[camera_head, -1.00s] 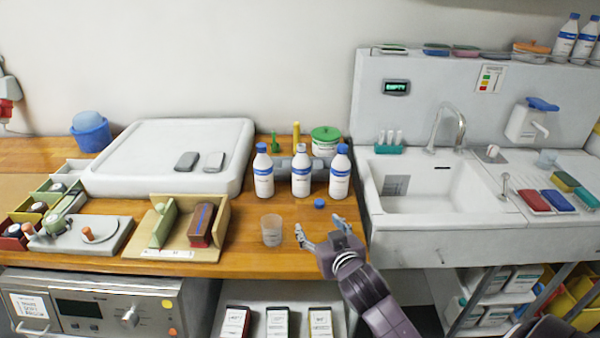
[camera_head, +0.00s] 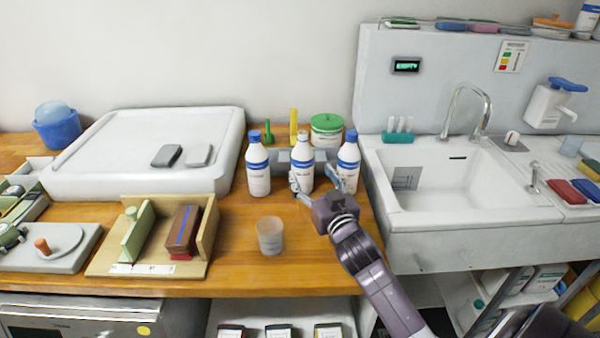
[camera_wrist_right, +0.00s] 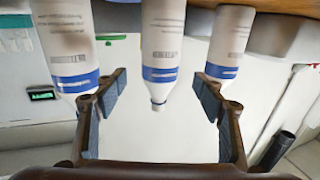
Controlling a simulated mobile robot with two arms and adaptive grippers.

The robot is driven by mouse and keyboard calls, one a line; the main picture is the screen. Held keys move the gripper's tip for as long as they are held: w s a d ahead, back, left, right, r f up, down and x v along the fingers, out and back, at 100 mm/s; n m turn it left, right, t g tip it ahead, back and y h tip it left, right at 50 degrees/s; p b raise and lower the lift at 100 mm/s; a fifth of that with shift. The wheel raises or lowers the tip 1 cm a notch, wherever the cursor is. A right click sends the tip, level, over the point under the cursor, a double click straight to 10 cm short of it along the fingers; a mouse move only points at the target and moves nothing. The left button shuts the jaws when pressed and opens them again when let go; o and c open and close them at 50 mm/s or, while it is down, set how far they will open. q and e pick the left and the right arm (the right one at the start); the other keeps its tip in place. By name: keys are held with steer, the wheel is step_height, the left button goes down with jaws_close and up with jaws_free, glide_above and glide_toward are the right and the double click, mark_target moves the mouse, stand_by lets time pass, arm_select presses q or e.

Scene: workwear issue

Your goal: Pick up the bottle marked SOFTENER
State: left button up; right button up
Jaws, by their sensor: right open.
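Three white bottles with blue bands stand in a row at the back of the wooden counter: a left bottle (camera_head: 258,168), a middle bottle (camera_head: 302,172) and a right bottle (camera_head: 348,162). Their print is too small to read, so I cannot tell which is marked SOFTENER. My right gripper (camera_head: 318,183) is open just in front of the middle and right bottles. In the right wrist view the middle bottle (camera_wrist_right: 163,45) appears between the open fingers (camera_wrist_right: 160,97), with the other two bottles outside them. My left gripper is not in view.
A clear cup (camera_head: 270,236) stands in front of the bottles. A green-lidded tub (camera_head: 326,130) is behind them. A wooden holder (camera_head: 208,235) and a big white tray (camera_head: 90,185) are to the left; the sink (camera_head: 465,185) is to the right.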

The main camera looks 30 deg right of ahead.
mark_target(306, 167)
steer(key=shift+w+f, duration=0.25)
steer(key=shift+f, duration=0.05)
steer(key=shift+w+d+r, duration=0.2)
steer(key=shift+w+d, duration=0.05)
steer(key=shift+w, duration=0.45)
steer(key=shift+f+p+x, duration=0.15)
steer(key=shift+p+x, duration=0.25)
steer(key=shift+x, duration=1.1)
steer(key=shift+f+p+x, duration=0.15)
steer(key=shift+p+x, duration=0.2)
steer(key=shift+x, duration=1.15)
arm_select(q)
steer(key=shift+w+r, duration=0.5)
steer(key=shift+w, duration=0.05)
arm_select(e)
steer(key=shift+c, duration=0.2)
steer(key=shift+r, duration=0.1)
steer(key=c, duration=1.5)
